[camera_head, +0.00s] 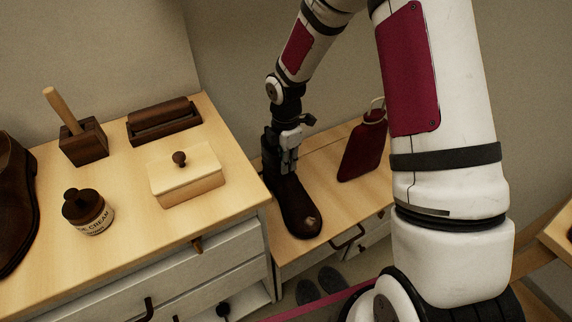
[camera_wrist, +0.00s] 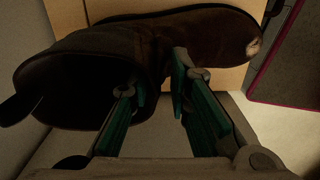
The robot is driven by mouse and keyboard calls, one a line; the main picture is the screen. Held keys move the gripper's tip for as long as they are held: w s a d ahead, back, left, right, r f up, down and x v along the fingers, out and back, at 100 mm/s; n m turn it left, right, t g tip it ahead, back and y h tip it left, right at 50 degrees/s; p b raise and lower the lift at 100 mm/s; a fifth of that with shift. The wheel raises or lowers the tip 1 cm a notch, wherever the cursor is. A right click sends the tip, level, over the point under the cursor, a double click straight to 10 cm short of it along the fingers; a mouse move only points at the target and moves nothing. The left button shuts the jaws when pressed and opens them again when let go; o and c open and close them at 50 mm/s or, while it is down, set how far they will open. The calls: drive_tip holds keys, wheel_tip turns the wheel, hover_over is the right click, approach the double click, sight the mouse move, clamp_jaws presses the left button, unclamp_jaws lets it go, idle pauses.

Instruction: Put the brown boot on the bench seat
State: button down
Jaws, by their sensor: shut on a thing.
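The brown boot (camera_head: 296,208) is upright over the wooden bench seat (camera_head: 330,205), its scuffed toe toward the seat's front edge. I cannot tell whether its sole touches the seat. My gripper (camera_head: 288,160) is shut on the boot's shaft. In the wrist view the boot (camera_wrist: 205,35) lies across the top, its dark shaft opening at the left and its toe at the upper right. The green-padded fingers of my gripper (camera_wrist: 160,95) are at its ankle, with part of the grip hidden.
A dark red flat item with a pale loop (camera_head: 364,148) stands on the seat, right of the boot. The higher cabinet top (camera_head: 125,195) at left holds another brown boot (camera_head: 14,200), a cream jar (camera_head: 88,212), a lidded box (camera_head: 186,174) and wooden items. Grey shoes (camera_head: 320,286) are below.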

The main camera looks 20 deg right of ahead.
drive_tip(key=shift+f, duration=0.65)
drive_tip(key=c, duration=1.5)
unclamp_jaws()
